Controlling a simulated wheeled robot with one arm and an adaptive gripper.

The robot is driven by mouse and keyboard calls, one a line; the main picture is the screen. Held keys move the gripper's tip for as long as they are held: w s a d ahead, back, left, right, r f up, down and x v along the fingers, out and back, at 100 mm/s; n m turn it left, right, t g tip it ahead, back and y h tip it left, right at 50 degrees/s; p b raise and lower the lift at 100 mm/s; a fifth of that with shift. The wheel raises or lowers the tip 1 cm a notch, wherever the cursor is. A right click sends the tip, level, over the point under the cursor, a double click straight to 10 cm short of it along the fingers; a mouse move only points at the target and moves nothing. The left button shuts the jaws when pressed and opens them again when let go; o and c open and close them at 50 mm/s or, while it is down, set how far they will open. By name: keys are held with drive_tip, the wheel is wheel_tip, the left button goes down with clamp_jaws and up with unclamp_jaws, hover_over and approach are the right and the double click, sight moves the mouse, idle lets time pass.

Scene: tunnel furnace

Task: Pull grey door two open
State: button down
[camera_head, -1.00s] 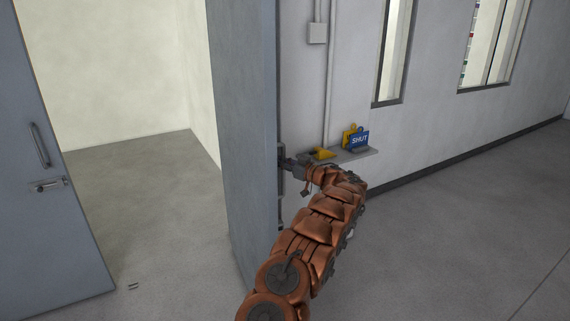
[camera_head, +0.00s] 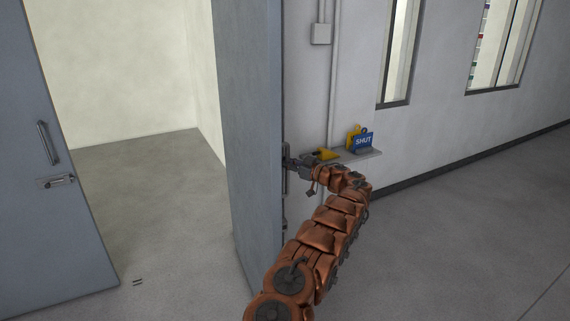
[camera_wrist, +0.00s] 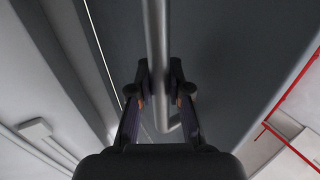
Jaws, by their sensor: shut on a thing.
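A grey door leaf (camera_head: 247,150) stands swung out from the doorway in the middle of the head view, seen at a steep angle. My gripper (camera_head: 291,163) is at the handle on its right-hand side. In the wrist view my gripper (camera_wrist: 159,90) is shut on the handle bar (camera_wrist: 157,35), one finger on each side, with the dark door face (camera_wrist: 220,50) behind it. Another grey door leaf (camera_head: 50,200) with a handle and a latch is at the left of the head view. The doorway between the two leaves is open. I cannot read any number on either leaf.
A small wall shelf (camera_head: 372,154) with a blue SHUT sign (camera_head: 363,141) and yellow items is just beyond my gripper. The wall has windows (camera_head: 399,50) on the right. The floor (camera_head: 450,230) at the right is clear. A small floor fitting (camera_head: 138,282) lies in the doorway.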

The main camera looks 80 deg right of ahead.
drive_tip(key=c, duration=1.3)
unclamp_jaws()
drive_tip(key=shift+s+f, duration=0.25)
drive_tip(key=shift+s, duration=0.25)
drive_tip(key=shift+o, duration=1)
drive_tip(key=shift+w+a+r, duration=0.1)
drive_tip(key=shift+w+r, duration=0.1)
drive_tip(key=shift+w, duration=0.15)
drive_tip(key=v, duration=1.2)
drive_tip(key=shift+s, duration=0.1)
